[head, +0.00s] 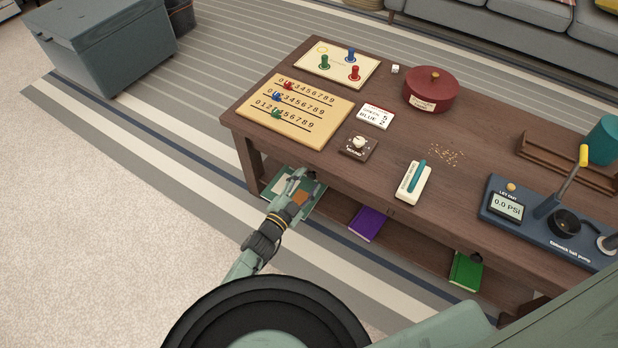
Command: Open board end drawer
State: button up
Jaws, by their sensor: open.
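A long dark wooden table (300,151) stretches from the upper left to the right, with game boards on its left end. The board end drawer cannot be made out clearly as a separate front on the table's near side. My gripper (303,176) is open at the near side of that left end, by the lower edge of the tabletop's side. My fingers overlap a small dark shape there; I cannot tell whether they touch a handle or straddle it. Small dark knobs show further right along this side, one of them near the green book (476,257).
A peg board (335,62), a number board (330,105), a red round box (431,92) and a pump (535,222) stand on the tabletop. Purple (367,223) and green (466,271) books lie below.

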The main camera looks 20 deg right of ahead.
jog(key=shift+x, duration=0.9)
jog(key=shift+c, duration=0.2)
grip_shut()
